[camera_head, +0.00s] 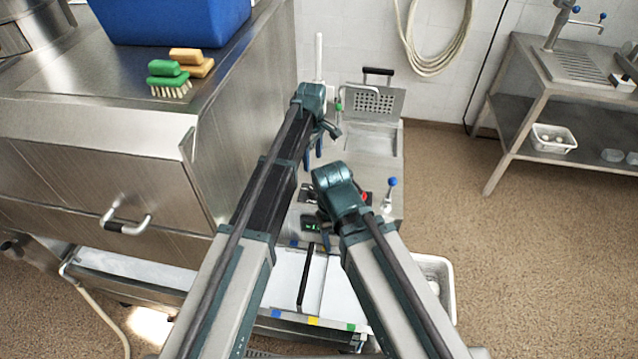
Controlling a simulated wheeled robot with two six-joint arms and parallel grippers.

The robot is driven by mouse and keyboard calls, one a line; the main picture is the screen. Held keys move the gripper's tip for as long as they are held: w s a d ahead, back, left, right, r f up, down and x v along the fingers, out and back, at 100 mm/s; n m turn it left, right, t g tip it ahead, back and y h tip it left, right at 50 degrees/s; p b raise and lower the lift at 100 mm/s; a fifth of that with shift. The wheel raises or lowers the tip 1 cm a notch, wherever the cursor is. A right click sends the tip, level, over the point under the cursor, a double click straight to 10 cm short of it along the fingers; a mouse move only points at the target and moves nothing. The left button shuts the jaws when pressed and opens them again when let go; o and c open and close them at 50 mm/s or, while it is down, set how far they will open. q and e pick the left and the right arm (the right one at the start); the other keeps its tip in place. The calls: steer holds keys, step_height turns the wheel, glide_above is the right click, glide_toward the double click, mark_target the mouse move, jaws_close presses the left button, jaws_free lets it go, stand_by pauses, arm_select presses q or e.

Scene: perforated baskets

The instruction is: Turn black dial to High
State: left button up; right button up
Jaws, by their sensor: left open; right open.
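A control panel with a small green display (313,227) and a red button (364,197) sits on the steel machine in the middle of the head view. I cannot make out the black dial; my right arm's wrist covers part of the panel. My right gripper (326,236) is open, pointing down over the panel close to the display, its fingers partly hidden by its own wrist. My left gripper (321,140) is open and higher up, over the machine's back left part, in front of the perforated basket. I see nothing in either gripper.
A perforated metal basket (372,103) with a black handle stands at the machine's back. A blue-topped lever (389,195) rises right of the panel. The steel cabinet (110,135) on the left carries brushes (168,80) and a blue bin (175,22). Floor at right is clear.

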mark_target(313, 189)
arm_select(q)
step_height(313, 189, down, 14)
steer(key=b, duration=1.3)
steer(key=shift+b, duration=0.35)
steer(key=shift+c, duration=0.4)
jaws_close()
